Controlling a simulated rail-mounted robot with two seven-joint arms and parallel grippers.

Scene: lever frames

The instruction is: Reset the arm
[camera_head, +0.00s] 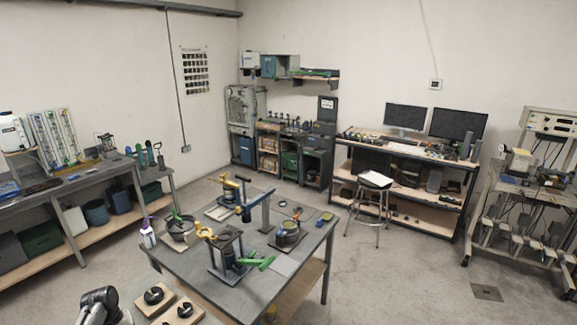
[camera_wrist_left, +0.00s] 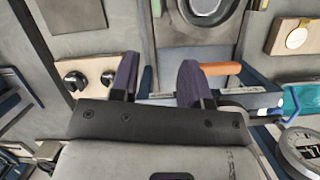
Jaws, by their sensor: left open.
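The workbench (camera_head: 205,274) carries several lever frames. Part of my left arm shows at the bottom left of the head view. My right gripper is not in view.
Wooden boards with black knobs (camera_head: 155,296) lie at the bench's near left corner; one also shows in the left wrist view (camera_wrist_left: 97,70). A stool (camera_head: 375,181) and computer desk stand beyond.

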